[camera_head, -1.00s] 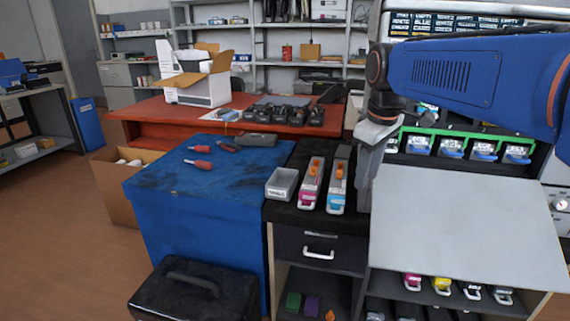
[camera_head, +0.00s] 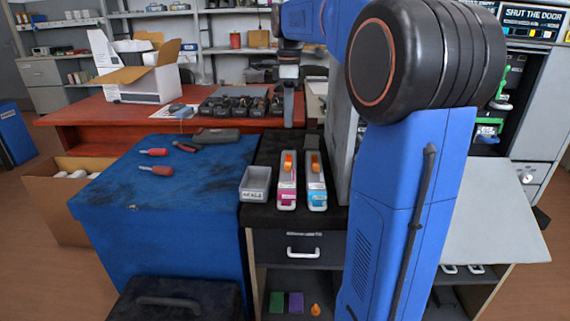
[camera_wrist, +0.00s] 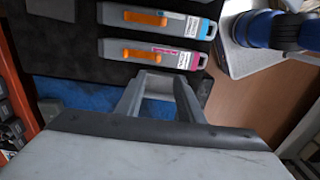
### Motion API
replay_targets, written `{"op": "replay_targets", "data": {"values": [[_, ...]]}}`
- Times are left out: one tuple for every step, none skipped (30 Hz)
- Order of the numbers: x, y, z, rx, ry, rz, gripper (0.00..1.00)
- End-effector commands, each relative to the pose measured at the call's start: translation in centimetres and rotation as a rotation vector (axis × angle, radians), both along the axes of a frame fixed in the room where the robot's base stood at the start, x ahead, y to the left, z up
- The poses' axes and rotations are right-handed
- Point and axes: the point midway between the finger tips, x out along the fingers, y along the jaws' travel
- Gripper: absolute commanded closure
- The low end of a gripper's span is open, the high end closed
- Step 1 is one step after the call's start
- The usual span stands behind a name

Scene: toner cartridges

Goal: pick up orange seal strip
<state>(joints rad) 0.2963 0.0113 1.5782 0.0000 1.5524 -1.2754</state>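Two orange seal strips show, one on each long grey cartridge. One strip (camera_head: 288,163) is on the magenta-marked cartridge (camera_head: 288,195); it also shows in the wrist view (camera_wrist: 145,55). The other strip (camera_head: 315,163) is on the cyan-marked cartridge (camera_head: 316,195), to its right; it also shows in the wrist view (camera_wrist: 146,18). My gripper (camera_head: 288,120) hangs behind and above the cartridges in the head view, apart from both. In the wrist view its two fingers (camera_wrist: 160,77) look spread, with no strip between them.
The cartridges lie on a black cabinet top (camera_head: 262,212) beside a grey labelled tray (camera_head: 255,183). The blue bench (camera_head: 190,200) on the left holds red-handled screwdrivers (camera_head: 156,170). A red table (camera_head: 110,125) stands behind. My blue arm blocks the right side.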

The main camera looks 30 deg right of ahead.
Motion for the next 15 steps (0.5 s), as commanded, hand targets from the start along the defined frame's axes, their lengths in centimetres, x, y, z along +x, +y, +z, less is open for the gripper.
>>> {"op": "replay_targets", "data": {"values": [[-0.1, 0.0, -1.0, 0.001, 0.003, 0.000, 0.66], [0.0, 0.0, -1.5, 0.001, 0.003, 0.000, 0.66], [-0.1, 0.0, -2.2, 0.001, 0.003, 0.000, 0.66], [-0.1, 0.0, -2.8, 0.001, 0.003, 0.000, 0.66], [-0.1, 0.0, -3.3, 0.001, 0.003, -0.001, 0.66], [-0.1, 0.0, -4.0, 0.001, 0.003, -0.001, 0.66], [0.0, 0.0, -4.5, 0.000, 0.002, -0.001, 0.66], [-0.1, 0.0, -5.1, 0.001, 0.003, -0.001, 0.66], [0.0, 0.0, -5.8, 0.000, 0.002, -0.001, 0.66], [0.0, 0.0, -6.3, 0.000, 0.002, -0.001, 0.66], [0.0, 0.0, -6.8, 0.001, 0.003, -0.001, 0.66], [0.0, 0.0, -7.4, 0.000, 0.002, -0.001, 0.66], [0.0, 0.0, -7.9, 0.000, 0.002, -0.001, 0.66], [0.0, 0.0, -8.3, 0.000, 0.002, -0.001, 0.66], [0.0, 0.0, -8.8, 0.001, 0.001, -0.001, 0.66]]}}
